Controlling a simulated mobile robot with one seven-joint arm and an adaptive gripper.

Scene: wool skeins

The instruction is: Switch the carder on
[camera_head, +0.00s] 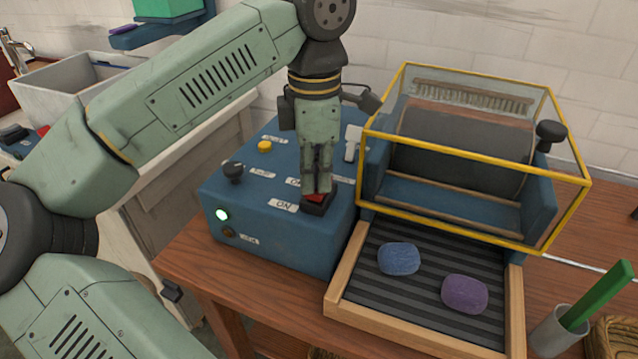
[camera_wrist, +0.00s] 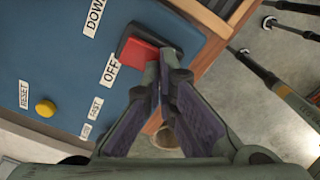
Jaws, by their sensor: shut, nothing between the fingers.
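The carder has a blue control box (camera_head: 265,215) with a red rocker switch (camera_head: 313,199) in a black housing near its front right edge. An ON label (camera_head: 284,206) sits beside the switch. In the wrist view the red switch (camera_wrist: 142,54) has an OFF label (camera_wrist: 109,72) beside it. My gripper (camera_head: 318,190) is shut and empty, pointing down, its fingertips at the switch; they also show in the wrist view (camera_wrist: 160,62). They partly hide the switch, and I cannot tell whether they press it or which way it is tipped. A green lamp (camera_head: 222,214) is lit on the box's front.
A yellow-framed clear guard (camera_head: 475,150) covers the carder's drum (camera_head: 455,150). Blue wool (camera_head: 398,259) and purple wool (camera_head: 464,294) lie on the ribbed feed tray (camera_head: 390,310). The box also carries a yellow button (camera_head: 264,146), a black knob (camera_head: 232,170) and a white lever (camera_head: 353,143).

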